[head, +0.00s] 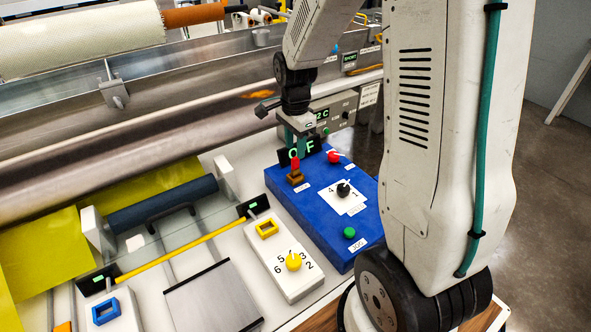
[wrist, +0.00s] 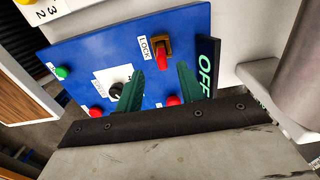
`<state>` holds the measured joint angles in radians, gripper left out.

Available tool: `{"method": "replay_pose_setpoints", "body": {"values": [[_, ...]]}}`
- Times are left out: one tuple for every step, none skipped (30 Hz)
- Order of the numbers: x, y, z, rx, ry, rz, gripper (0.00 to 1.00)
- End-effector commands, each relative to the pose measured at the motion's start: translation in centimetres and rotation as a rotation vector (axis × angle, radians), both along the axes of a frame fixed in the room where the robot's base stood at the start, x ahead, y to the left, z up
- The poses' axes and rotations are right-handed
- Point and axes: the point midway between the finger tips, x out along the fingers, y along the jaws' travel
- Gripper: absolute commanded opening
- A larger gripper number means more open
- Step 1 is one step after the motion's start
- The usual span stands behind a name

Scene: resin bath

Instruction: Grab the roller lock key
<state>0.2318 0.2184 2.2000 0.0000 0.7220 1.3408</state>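The roller lock key (head: 295,163) is a small red key standing in a brass-coloured lock on the blue control box (head: 318,215). In the wrist view the key (wrist: 161,52) shows beside a white LOCK label, at the box's edge. My gripper (head: 297,138) hangs above the far end of the box, just above the key in the head picture. In the wrist view my gripper's two green fingers (wrist: 160,82) are apart with nothing held between them. The key appears beyond the fingertips, apart from them.
A black OFF sign (wrist: 205,68) stands close beside the right finger. The box also carries a red knob (head: 333,156), a black dial (head: 343,190) and a green button (head: 349,232). A white box with a yellow knob (head: 293,262) stands to the left. Metal rollers lie behind.

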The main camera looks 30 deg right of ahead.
Motion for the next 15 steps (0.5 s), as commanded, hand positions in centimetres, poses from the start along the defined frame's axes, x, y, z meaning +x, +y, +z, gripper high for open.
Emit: {"method": "replay_pose_setpoints", "body": {"values": [[0.0,0.0,-0.6,0.001,0.003,-0.005,0.38],[0.0,0.0,-1.0,0.001,0.003,-0.006,0.38],[0.0,0.0,-1.4,0.001,0.004,-0.005,0.38],[0.0,0.0,-1.8,0.001,0.003,-0.005,0.38],[0.0,-0.1,-2.1,0.001,0.004,-0.005,0.38],[0.0,-0.1,-2.5,0.001,0.004,-0.004,0.38],[0.0,-0.1,-2.9,0.001,0.004,-0.004,0.38],[0.0,-0.1,-3.2,0.001,0.004,-0.004,0.38],[0.0,-0.1,-3.8,0.001,0.005,-0.004,0.38],[0.1,-0.2,-4.3,0.001,0.005,-0.003,0.38],[0.2,-0.2,-4.8,0.001,0.005,-0.003,0.38],[0.2,-0.3,-5.4,0.001,0.006,-0.003,0.38],[0.2,-0.3,-5.9,0.001,0.005,-0.003,0.38],[0.2,-0.3,-6.3,0.001,0.005,-0.003,0.38],[0.2,-0.3,-6.7,0.001,0.005,-0.003,0.38]]}}
